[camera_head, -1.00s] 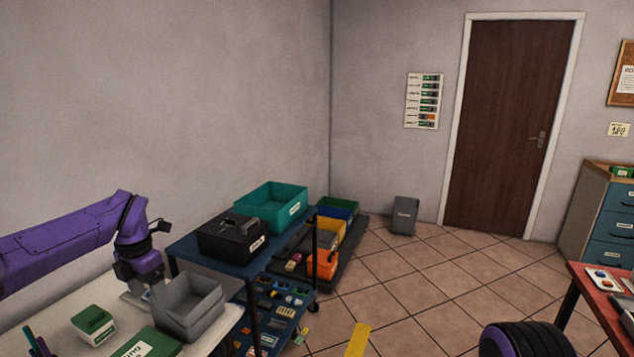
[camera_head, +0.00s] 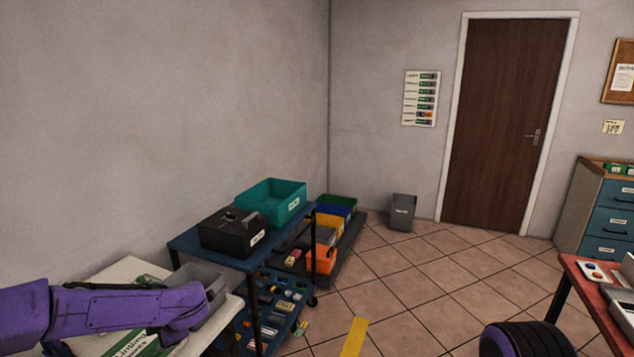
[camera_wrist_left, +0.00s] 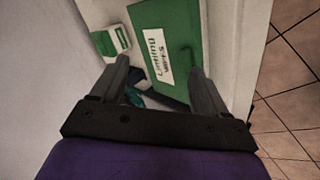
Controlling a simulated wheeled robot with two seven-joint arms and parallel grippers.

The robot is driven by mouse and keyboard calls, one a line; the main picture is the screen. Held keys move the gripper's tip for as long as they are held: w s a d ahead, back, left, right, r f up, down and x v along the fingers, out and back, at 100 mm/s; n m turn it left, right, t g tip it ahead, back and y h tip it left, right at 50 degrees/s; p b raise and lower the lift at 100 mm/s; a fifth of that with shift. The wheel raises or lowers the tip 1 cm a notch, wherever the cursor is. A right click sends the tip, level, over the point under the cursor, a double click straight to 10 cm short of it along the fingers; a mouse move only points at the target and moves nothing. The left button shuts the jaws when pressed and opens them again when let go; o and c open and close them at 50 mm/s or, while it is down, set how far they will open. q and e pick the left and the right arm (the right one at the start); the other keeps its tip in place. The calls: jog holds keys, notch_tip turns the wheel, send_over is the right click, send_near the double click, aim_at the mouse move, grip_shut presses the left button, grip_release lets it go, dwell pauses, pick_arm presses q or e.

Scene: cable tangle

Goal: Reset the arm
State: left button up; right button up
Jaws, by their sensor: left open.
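My left arm (camera_head: 120,311) comes in from the left in the head view and lies low across the white table. Its gripper is hidden in that view. In the left wrist view my left gripper (camera_wrist_left: 160,72) has its two dark fingers spread apart with nothing held between them. It points down over a green lettered box or case (camera_wrist_left: 165,38) on the table. A small green and white box (camera_wrist_left: 110,42) lies beside it, near the left finger. My right gripper is not in view.
A grey bin (camera_head: 205,277) stands on the white table (camera_head: 118,272), partly hidden behind my arm. A blue cart (camera_head: 190,243) holds a black box (camera_head: 232,232) and a teal bin (camera_head: 272,203). A red table (camera_head: 590,290) is at right.

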pick_arm(q)
jog(key=s+d+f+m+t+h, duration=0.1)
jog(key=s+d+f+m+t, duration=0.1)
jog(key=s+d+f+m, duration=0.35)
jog(key=s+d+f+m+t+h, duration=0.1)
jog(key=s+d+f+m, duration=0.1)
jog(key=s+f+m, duration=0.7)
jog(key=s+f+m+g+h, duration=0.1)
jog(key=s+f, duration=0.3)
jog(key=s, duration=0.7)
jog(key=s+a+f+m+g+h, duration=0.1)
jog(key=s+f+m, duration=0.3)
jog(key=s, duration=0.8)
jog(key=shift+s+f+g+b, duration=0.3)
jog(key=shift+f+g+b, duration=0.1)
jog(key=shift+f+g, duration=0.45)
jog(key=shift+r, duration=0.1)
